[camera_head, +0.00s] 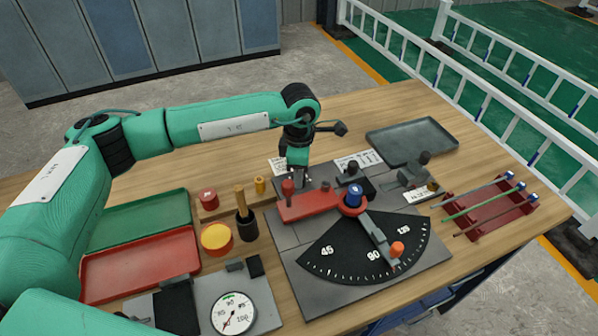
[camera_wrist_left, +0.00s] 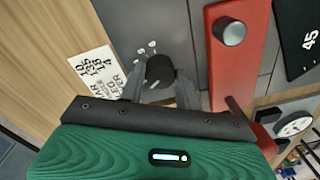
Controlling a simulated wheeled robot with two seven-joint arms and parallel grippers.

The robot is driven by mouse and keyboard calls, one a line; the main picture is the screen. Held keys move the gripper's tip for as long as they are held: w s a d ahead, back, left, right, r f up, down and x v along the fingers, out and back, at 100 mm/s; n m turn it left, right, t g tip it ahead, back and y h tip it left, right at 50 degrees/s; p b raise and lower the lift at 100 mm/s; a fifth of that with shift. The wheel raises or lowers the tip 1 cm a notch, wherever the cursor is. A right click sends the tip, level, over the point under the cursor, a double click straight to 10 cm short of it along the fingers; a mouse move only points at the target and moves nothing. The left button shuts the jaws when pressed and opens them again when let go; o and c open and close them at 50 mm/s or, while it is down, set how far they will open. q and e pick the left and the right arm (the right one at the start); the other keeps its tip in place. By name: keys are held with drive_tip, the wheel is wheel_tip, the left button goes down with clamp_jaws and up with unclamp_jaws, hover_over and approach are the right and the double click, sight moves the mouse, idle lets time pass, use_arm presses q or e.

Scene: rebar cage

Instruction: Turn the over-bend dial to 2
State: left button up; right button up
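The over-bend dial is a small black round knob (camera_wrist_left: 160,71) with a white line on it and small white marks on the plate beyond it. In the left wrist view it sits between the two fingers of my left gripper (camera_wrist_left: 161,82), close to both. I cannot tell whether the fingers press on it. In the head view my left gripper (camera_head: 297,172) points down behind the red bar (camera_head: 308,206) of the bender plate, and the dial is hidden there. The numbers at the marks are too small to read. My right gripper is out of view.
A red-handled bar stands near the gripper. The bender has a black angle scale (camera_head: 340,252) and a blue-topped post (camera_head: 354,194). Green (camera_head: 140,222) and red (camera_head: 122,268) trays, a gauge (camera_head: 233,313), a rod rack (camera_head: 490,207) and a grey tray (camera_head: 411,141) surround it.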

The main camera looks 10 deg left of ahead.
use_arm(q)
drive_tip(key=o, duration=0.3)
drive_tip(key=shift+o, duration=0.2)
drive_tip(key=shift+r, duration=0.15)
drive_tip(key=shift+r, duration=0.35)
wheel_tip(320, 180, up, 13)
drive_tip(key=b, duration=0.2)
drive_tip(key=shift+w, duration=0.3)
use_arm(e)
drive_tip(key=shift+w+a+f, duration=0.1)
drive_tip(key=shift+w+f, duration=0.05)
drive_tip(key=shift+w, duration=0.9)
use_arm(q)
drive_tip(key=shift+f, duration=0.1)
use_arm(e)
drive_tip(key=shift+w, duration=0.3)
